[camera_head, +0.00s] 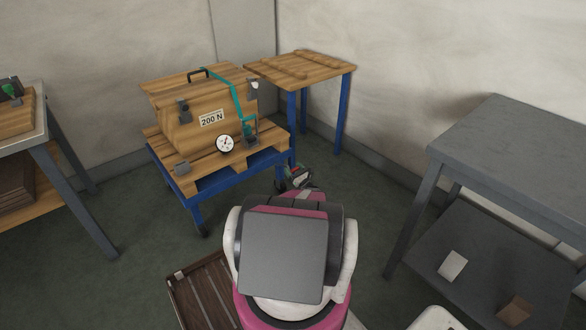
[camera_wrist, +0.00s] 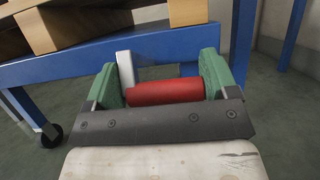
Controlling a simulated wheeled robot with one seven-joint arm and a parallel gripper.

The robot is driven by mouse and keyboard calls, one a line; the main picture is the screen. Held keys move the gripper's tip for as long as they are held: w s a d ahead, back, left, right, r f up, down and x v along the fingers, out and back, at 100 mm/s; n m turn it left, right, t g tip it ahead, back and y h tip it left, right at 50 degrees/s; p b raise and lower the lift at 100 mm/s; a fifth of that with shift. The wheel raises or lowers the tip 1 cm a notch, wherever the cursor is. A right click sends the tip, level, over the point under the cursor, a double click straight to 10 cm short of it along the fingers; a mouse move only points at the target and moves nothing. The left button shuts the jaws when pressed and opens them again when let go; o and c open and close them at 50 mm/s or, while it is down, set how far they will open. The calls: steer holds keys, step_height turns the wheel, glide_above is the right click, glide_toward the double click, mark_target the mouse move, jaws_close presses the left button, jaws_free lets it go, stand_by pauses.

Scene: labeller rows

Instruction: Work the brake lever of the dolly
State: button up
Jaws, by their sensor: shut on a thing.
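The dolly (camera_head: 232,182) has a blue frame on casters and stands left of centre in the head view. Its blue rail (camera_wrist: 170,48) crosses the wrist view. The brake lever has a red cylindrical grip (camera_wrist: 165,91), with a pale upright bar (camera_wrist: 125,72) behind its left end. My gripper (camera_head: 298,178) is low at the dolly's right corner. In the wrist view its green fingers (camera_wrist: 162,84) are shut on the red grip, one at each end. My arm hides part of the lever in the head view.
A wooden crate (camera_head: 190,133) marked 200 N, with a dial and teal strap, sits on the dolly's pallet. A wood-topped blue table (camera_head: 345,75) stands behind. A grey table (camera_head: 510,140) is at right, a workbench (camera_head: 42,130) at left. A slatted crate (camera_head: 200,290) lies near my base.

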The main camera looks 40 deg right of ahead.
steer(key=shift+d+f, duration=0.2)
steer(key=shift+d, duration=0.3)
steer(key=o, duration=1.2)
steer(key=shift+a, duration=0.1)
